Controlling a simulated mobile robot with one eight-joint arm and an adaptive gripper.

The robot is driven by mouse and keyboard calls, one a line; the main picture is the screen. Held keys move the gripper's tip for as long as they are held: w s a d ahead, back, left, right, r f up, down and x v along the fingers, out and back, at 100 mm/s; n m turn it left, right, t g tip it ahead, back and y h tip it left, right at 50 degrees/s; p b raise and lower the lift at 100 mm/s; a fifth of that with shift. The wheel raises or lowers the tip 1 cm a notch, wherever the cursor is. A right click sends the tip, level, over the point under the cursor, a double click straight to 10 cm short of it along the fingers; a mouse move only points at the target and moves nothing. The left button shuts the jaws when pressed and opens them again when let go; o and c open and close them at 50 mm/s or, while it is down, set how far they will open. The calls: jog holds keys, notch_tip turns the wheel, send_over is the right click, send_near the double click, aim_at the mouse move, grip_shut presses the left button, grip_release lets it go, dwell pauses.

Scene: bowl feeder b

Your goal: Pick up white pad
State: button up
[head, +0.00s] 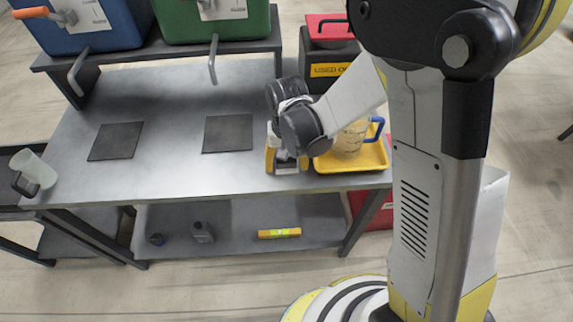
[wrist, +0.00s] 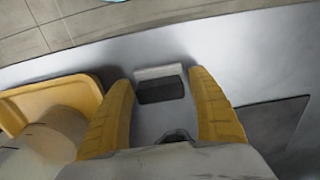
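The white pad (wrist: 159,72) lies on the grey bench top (wrist: 225,60), near its front edge. In the wrist view it is a small block with a white strip along the top and a dark face (wrist: 160,91). My gripper (wrist: 158,78) is open, with its yellow fingers on either side of the pad and a gap showing on both sides. In the head view my gripper (head: 287,163) points down at the bench's front edge, left of the yellow tray. There it largely hides the pad.
The yellow tray (head: 378,161) with a blue-handled jug (head: 352,138) stands close right of my gripper. Two dark mats (head: 228,134) (head: 116,141) lie to the left. Blue (head: 85,22) and green (head: 215,22) bins and a red-lidded black box (head: 328,50) stand behind.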

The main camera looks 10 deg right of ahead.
jog(key=c, duration=0.8)
jog(key=shift+r, duration=0.1)
notch_tip(320, 180, up, 10)
jog(key=p, duration=0.4)
jog(key=shift+c, duration=0.6)
jog(key=o, duration=0.7)
jog(key=shift+c, duration=0.2)
jog(key=c, duration=0.5)
